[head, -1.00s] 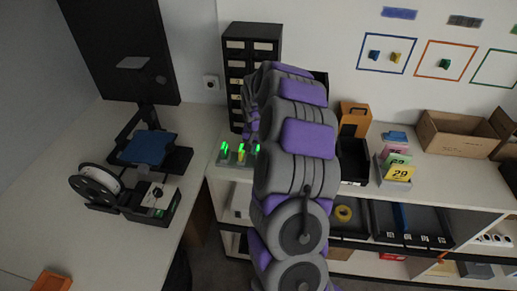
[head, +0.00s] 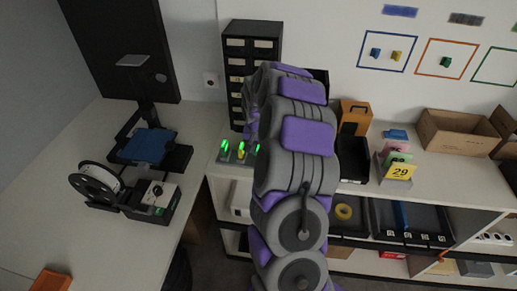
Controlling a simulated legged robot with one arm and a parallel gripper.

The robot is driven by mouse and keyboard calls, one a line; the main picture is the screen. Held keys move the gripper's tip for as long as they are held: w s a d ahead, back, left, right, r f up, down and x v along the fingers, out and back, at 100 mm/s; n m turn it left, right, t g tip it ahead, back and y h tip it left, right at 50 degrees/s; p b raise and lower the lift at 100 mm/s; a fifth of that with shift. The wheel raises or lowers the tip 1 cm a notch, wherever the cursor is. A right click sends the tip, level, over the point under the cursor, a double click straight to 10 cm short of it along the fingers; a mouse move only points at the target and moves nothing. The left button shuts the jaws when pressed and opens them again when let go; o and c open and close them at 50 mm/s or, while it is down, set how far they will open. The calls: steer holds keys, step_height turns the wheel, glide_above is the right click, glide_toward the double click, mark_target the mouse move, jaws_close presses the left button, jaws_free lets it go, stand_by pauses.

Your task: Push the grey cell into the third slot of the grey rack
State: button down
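A small grey rack (head: 231,159) stands on the white shelf top, left of my arm. Bright green marks (head: 224,146) and a yellow piece (head: 241,153) show on it. My arm covers its right part. I cannot make out the grey cell or tell which slot is which. My gripper is hidden behind my own arm links, so its fingers and anything between them are out of sight.
A black drawer cabinet (head: 250,45) stands behind the rack. An orange case (head: 356,116), a card holder (head: 397,170) and open cartons (head: 455,133) are to the right. A 3D printer (head: 148,150) and a spool (head: 94,187) occupy the left table.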

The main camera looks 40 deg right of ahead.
steer(key=c, duration=0.9)
jaws_free()
step_height(320, 180, up, 17)
steer(key=s+a+p, duration=0.1)
steer(key=a+p, duration=0.1)
steer(key=p, duration=0.2)
steer(key=s+a+r+n+g+y, duration=0.1)
steer(key=s+a+r+n, duration=0.15)
steer(key=s+a, duration=0.55)
steer(key=s+a+r+n, duration=0.2)
steer(key=s+a+n, duration=0.15)
steer(key=a, duration=0.95)
steer(key=s+a+f+n, duration=0.1)
steer(key=s+a, duration=0.1)
steer(key=s, duration=0.5)
steer(key=s+a+f+n+g, duration=0.1)
steer(key=s+a, duration=0.2)
steer(key=s, duration=0.4)
steer(key=s+a+f+n, duration=0.1)
steer(key=s+a, duration=0.2)
steer(key=s, duration=0.4)
steer(key=shift+n+g, duration=0.4)
